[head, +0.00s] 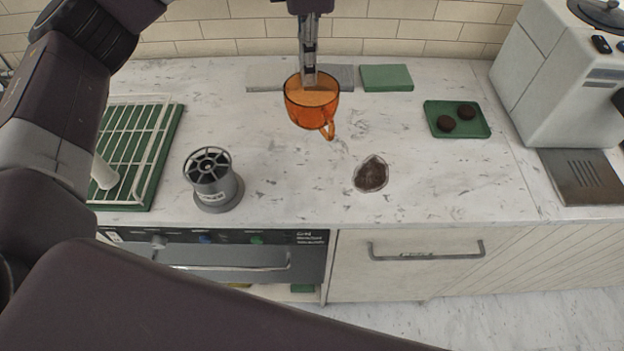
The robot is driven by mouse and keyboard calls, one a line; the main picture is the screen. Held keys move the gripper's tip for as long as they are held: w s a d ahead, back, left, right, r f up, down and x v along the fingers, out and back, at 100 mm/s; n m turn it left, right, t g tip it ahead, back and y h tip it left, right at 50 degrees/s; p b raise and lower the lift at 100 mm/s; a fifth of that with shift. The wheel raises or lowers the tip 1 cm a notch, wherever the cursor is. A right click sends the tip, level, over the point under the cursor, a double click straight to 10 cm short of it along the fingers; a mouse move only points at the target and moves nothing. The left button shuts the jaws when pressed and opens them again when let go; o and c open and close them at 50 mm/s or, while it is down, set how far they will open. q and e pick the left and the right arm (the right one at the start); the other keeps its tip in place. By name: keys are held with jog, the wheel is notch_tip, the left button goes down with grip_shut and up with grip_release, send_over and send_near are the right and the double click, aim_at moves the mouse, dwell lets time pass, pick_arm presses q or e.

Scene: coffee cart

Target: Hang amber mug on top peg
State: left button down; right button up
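The amber mug (312,108) is orange and see-through. It shows at the upper middle of the head view, with its handle (329,131) toward the lower right. My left gripper (308,80) points down from above, and its narrow fingers are shut on the mug's rim, with the fingertips at the mug's mouth. The mug appears held above the counter, though its height is hard to judge. I cannot make out a peg or a mug stand in this view. My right gripper is not in view.
A wire rack (125,150) stands left, a coffee machine (555,75) right.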

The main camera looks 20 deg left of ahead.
pick_arm(q)
notch_tip(320, 180, down, 19)
jog(key=p, duration=0.5)
jog(key=shift+s+r, duration=0.1)
jog(key=shift+r, duration=0.1)
jog(key=shift+f, duration=0.5)
jog(key=shift+f, duration=0.25)
jog(key=c, duration=2.2)
grip_release()
jog(key=shift+o, duration=0.2)
jog(key=shift+r, duration=0.1)
